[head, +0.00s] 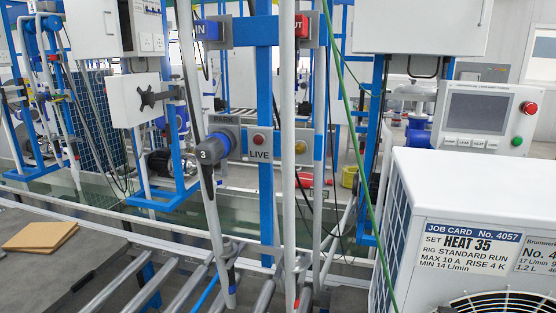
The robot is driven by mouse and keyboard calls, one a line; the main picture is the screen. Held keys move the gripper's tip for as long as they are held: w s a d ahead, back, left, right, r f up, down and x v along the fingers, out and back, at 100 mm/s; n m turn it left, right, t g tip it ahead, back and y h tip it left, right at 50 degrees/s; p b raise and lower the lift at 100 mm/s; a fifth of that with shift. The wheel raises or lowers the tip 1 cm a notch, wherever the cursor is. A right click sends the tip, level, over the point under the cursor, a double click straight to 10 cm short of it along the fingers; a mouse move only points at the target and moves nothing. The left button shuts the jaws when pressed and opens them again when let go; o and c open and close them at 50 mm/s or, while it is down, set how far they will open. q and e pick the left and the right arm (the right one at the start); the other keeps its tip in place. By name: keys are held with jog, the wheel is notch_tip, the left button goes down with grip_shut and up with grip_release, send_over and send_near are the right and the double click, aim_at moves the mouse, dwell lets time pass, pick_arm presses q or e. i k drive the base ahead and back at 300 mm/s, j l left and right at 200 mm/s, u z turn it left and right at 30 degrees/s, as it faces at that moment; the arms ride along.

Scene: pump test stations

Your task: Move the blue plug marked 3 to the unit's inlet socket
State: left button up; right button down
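The blue plug marked 3 (213,148) sits at the grey PARK holder (224,122) on the blue stand, left of the centre. Its grey hose hangs down from it toward the rollers. Whether the plug is fully seated cannot be told. A blue socket block with a label ending in "IN" (207,30) is higher on the same stand, at its left end. A red block with a partly covered label ending in "UT" (302,26) is at the right end, partly behind a pale hose. Neither gripper shows in the head view.
A plate marked LIVE (260,155) with a red button is right of the park holder. Pale vertical hoses (287,200) and a green cable (364,170) cross before the stand. Rollers (185,287) lie below. A white unit with a job card (472,247) fills the lower right.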

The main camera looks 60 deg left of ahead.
aim_at(217, 147)
jog(key=u, duration=2.25)
jog(key=z, duration=1.95)
jog(key=u, duration=1.95)
jog(key=j+z, duration=0.2)
jog(key=z, duration=0.3)
jog(key=j+z, duration=0.25)
jog(key=z, duration=0.2)
jog(key=j+z, duration=0.25)
jog(key=z, duration=0.25)
